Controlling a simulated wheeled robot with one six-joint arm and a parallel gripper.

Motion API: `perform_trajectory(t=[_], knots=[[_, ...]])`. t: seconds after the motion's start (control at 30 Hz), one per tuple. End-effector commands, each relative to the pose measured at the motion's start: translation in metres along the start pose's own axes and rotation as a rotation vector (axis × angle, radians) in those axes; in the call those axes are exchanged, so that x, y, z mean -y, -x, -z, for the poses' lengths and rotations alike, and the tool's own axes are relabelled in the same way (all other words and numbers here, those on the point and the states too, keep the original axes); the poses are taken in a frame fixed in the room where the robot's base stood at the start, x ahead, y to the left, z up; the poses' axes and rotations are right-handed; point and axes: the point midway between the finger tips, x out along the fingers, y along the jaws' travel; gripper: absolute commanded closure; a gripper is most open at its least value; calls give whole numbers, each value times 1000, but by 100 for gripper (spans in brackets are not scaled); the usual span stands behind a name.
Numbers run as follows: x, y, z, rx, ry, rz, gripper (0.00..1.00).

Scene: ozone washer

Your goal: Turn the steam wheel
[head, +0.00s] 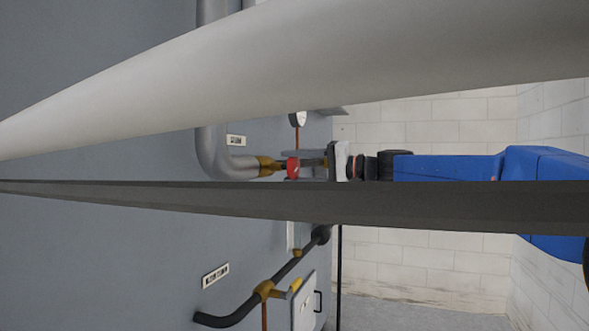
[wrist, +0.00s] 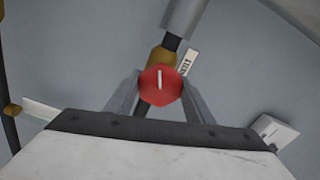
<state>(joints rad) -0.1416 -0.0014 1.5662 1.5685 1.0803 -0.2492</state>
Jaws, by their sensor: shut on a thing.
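The red steam wheel (head: 292,167) is small and sits beside a brass fitting (head: 268,166) at the end of a thick grey pipe (head: 211,148) on the grey panel. In the wrist view the wheel (wrist: 160,85) is a red knob with a pale mark standing nearly upright on its face. My gripper (wrist: 162,100) has one grey finger on each side of the wheel and is shut on it. In the head view my gripper (head: 318,163) reaches the wheel from the right. The finger contact is too small to make out there.
A white label (head: 236,141) and a gauge (head: 298,118) are near the wheel. Lower down are a dark pipe (head: 238,313), another label (head: 215,275) and a pale box (head: 305,302). A large pale rounded shape and a dark bar cross the head view, hiding part of the panel.

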Motion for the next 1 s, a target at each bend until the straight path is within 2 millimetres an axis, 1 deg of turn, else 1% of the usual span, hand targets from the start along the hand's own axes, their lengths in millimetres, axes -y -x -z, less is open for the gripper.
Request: perform_trajectory(t=[0.6,0.8,1.0], knots=[[-2,0,-1,4,577,-2,74],[-3,0,-1,4,736,-2,74],[-3,0,-1,4,850,-2,74]])
